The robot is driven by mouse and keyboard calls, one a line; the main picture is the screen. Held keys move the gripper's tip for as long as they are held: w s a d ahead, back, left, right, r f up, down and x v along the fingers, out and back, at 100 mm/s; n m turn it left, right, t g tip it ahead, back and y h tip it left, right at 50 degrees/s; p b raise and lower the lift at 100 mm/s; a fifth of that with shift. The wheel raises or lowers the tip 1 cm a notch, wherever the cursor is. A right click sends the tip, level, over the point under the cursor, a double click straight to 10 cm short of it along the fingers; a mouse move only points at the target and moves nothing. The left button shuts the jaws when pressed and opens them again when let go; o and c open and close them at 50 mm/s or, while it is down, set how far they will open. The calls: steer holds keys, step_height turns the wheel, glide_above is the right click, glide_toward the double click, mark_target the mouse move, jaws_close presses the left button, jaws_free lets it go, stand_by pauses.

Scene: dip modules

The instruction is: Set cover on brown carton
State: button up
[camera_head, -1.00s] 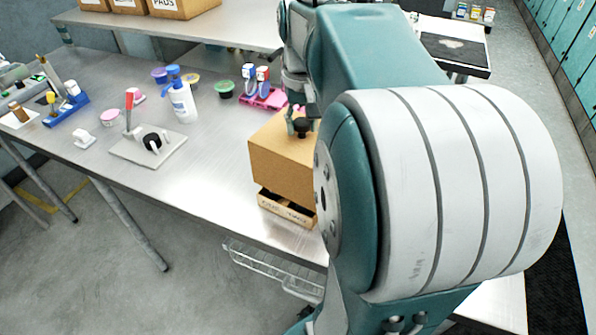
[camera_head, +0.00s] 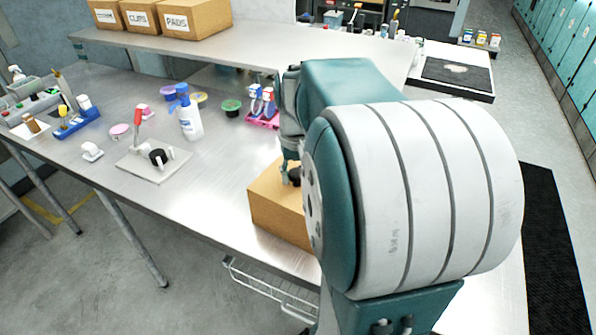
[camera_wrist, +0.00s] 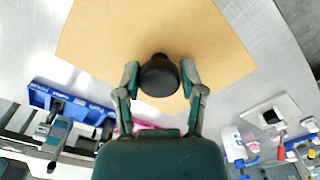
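The brown cover (camera_head: 272,207) is a cardboard-coloured box shape with a black knob (camera_head: 294,176) on top, near the bench's front edge. The carton is hidden in both current views, with the cover down over where it stood. I cannot tell whether the cover is fully seated. My gripper (camera_head: 291,168) is above the cover, partly hidden by my arm. In the wrist view, my gripper (camera_wrist: 160,72) has one finger against each side of the knob (camera_wrist: 160,78), above the cover's flat top (camera_wrist: 165,25).
A grey plate with a red-handled lever (camera_head: 150,165) and a white-and-blue bottle (camera_head: 188,115) stand to the left. A pink rack (camera_head: 263,119) is behind the cover. Labelled boxes (camera_head: 195,17) sit on the rear bench.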

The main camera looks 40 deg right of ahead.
steer(key=shift+o, duration=0.8)
steer(key=shift+a, duration=0.3)
steer(key=shift+d, duration=0.2)
steer(key=shift+d+r, duration=0.1)
steer(key=shift+r, duration=0.15)
step_height(320, 180, up, 12)
steer(key=s+a+f+n+t, duration=0.2)
steer(key=a+f, duration=0.1)
steer(key=a, duration=0.3)
steer(key=s+a+f+n+t, duration=0.1)
steer(key=s+a+f, duration=0.2)
steer(key=a, duration=0.4)
steer(key=s+a+f+n+t, duration=0.2)
steer(key=s+a+f, duration=0.1)
steer(key=a, duration=0.4)
steer(key=shift+s+a+n+t, duration=0.15)
steer(key=shift+a+n+t, duration=0.05)
steer(key=shift+n+t, duration=0.1)
steer(key=shift+a+r, duration=0.1)
steer(key=shift+a, duration=0.05)
